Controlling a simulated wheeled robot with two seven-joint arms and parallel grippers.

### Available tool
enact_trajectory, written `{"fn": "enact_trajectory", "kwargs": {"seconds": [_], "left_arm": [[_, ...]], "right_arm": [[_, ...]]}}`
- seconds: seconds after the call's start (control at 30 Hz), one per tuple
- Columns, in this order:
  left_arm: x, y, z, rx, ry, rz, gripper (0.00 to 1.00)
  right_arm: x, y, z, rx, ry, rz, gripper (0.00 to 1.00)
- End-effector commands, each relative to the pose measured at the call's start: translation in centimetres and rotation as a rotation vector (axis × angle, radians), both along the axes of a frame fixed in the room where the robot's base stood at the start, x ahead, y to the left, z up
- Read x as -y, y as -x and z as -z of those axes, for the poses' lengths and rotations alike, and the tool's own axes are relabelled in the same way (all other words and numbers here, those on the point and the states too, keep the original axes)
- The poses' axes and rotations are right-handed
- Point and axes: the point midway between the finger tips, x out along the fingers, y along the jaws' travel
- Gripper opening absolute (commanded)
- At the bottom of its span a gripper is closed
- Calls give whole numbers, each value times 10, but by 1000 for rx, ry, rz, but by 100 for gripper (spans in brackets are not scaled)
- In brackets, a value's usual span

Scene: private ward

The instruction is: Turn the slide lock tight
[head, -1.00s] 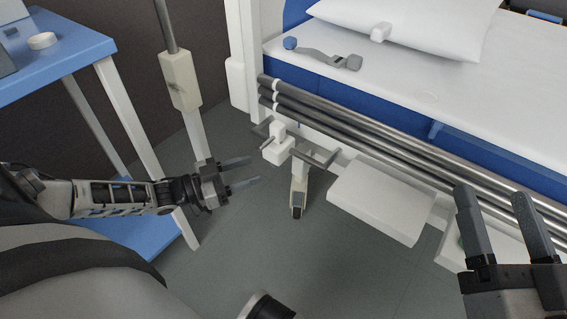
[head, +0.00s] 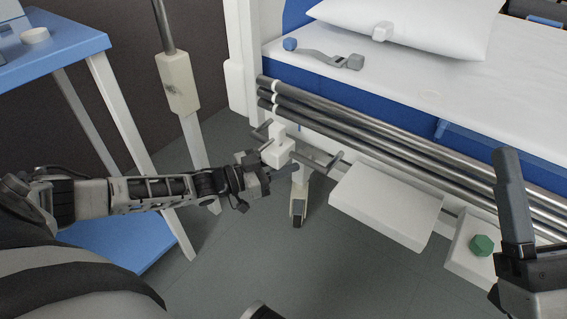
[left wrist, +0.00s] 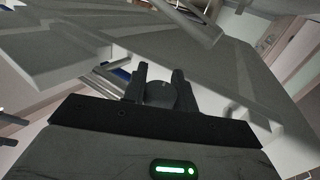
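The slide lock seems to be the white block (head: 277,150) with dark bars, below the rails at the bed's left end. My left gripper (head: 286,172) is at its lower side. In the left wrist view a dark round knob (left wrist: 161,94) shows between the two fingers of my left gripper (left wrist: 160,76). The fingers stand apart, one on each side of it; I cannot tell if they touch it. My right gripper (head: 512,165) is empty at the right, seen edge-on with its fingers overlapping.
Long metal rails (head: 380,145) run along the bed side. A white panel (head: 388,203) and a green knob (head: 481,245) are below them. A blue table (head: 62,50) stands at the left beside a pole with a cream box (head: 177,83). A caster (head: 298,208) stands under the lock.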

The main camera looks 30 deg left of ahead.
Motion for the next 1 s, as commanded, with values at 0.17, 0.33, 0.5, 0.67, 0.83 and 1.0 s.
{"fn": "enact_trajectory", "kwargs": {"seconds": [0.17, 0.33, 0.5, 0.67, 0.83, 1.0], "left_arm": [[0, 0, 0, 0, 0, 0, 5], [0, 1, -1, -3, 2, -15, 5], [0, 1, -4, -3, 5, -74, 5], [-1, 0, -6, -7, 8, -180, 5], [-3, 0, -6, -8, 10, -325, 5], [-5, -1, -4, -8, 10, -470, 5]], "right_arm": [[0, 0, 0, -1, 0, 0, 67], [0, -2, -3, -25, -5, -8, 67], [3, -13, 22, -277, -63, -13, 67], [1, -12, 59, -628, -144, -49, 67], [-8, 12, 100, -1011, -229, -108, 67], [-3, 9, 107, -1008, -111, -27, 67]]}}
